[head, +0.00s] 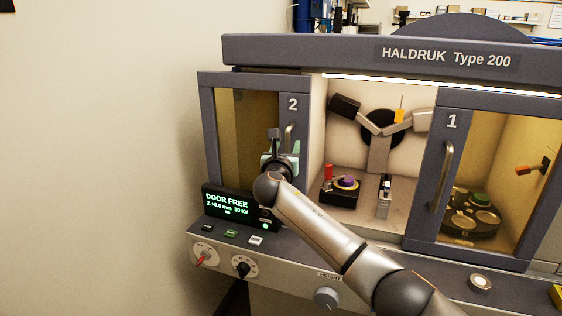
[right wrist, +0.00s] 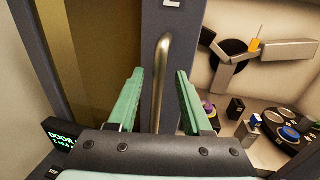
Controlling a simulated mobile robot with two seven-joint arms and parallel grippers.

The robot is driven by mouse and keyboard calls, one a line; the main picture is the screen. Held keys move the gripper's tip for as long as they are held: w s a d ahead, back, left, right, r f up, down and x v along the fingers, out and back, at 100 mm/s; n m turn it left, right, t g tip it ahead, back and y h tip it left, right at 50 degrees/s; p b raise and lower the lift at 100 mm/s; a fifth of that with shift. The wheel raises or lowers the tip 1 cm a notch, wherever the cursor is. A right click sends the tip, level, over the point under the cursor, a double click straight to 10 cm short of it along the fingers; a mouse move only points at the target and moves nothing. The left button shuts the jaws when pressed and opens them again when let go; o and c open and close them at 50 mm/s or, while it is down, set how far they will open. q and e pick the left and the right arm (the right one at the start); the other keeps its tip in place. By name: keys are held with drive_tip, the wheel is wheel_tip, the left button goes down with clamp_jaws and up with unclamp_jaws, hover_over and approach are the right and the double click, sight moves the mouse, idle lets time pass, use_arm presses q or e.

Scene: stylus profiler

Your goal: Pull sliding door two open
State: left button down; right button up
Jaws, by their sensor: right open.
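Sliding door two (head: 298,156) is a grey-framed, amber-glazed panel at the left of the profiler; its frame also shows in the right wrist view (right wrist: 179,22). Its vertical metal bar handle (head: 289,134) is partly hidden behind my right gripper (head: 279,147) in the head view. In the right wrist view, my right gripper (right wrist: 160,74) is open, with its green fingers on either side of the handle (right wrist: 161,70). Gaps show between the fingers and the bar, and I cannot tell the depth exactly. My left gripper is not in view.
Door one (head: 451,122) has its own handle at the right. Between the doors, the lit chamber (head: 335,130) is open, with a stage and small parts inside. A display (head: 228,204) reading "DOOR FREE" and a knobbed control panel (head: 325,297) lie below.

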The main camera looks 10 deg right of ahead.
drive_tip(key=v, duration=1)
drive_tip(key=shift+b, duration=0.4)
drive_tip(key=s+a+f+m+g+y, duration=0.15)
drive_tip(key=s+f+m, duration=0.25)
drive_tip(key=f, duration=0.6)
drive_tip(key=s+f+m+g+y, duration=0.2)
drive_tip(key=s+f+m+y, duration=0.15)
drive_tip(key=f, duration=0.75)
drive_tip(key=s+a+f+m+g+y, duration=0.15)
drive_tip(key=s+f+m, duration=0.25)
drive_tip(key=f, duration=0.6)
drive_tip(key=s+d+f+m+g, duration=0.1)
drive_tip(key=s+d+f+m, duration=0.1)
drive_tip(key=s+f+m, duration=0.3)
drive_tip(key=s+d+f+m+y, duration=0.1)
drive_tip(key=s+d+f+m, duration=0.2)
drive_tip(key=s, duration=1)
drive_tip(key=s+d+f+m+g+y, duration=0.1)
drive_tip(key=s+d+f+m, duration=0.1)
drive_tip(key=s+f+m, duration=0.5)
drive_tip(key=s+m, duration=0.2)
drive_tip(key=m, duration=0.1)
drive_tip(key=shift+d+g, duration=0.15)
drive_tip(key=shift+g, duration=0.15)
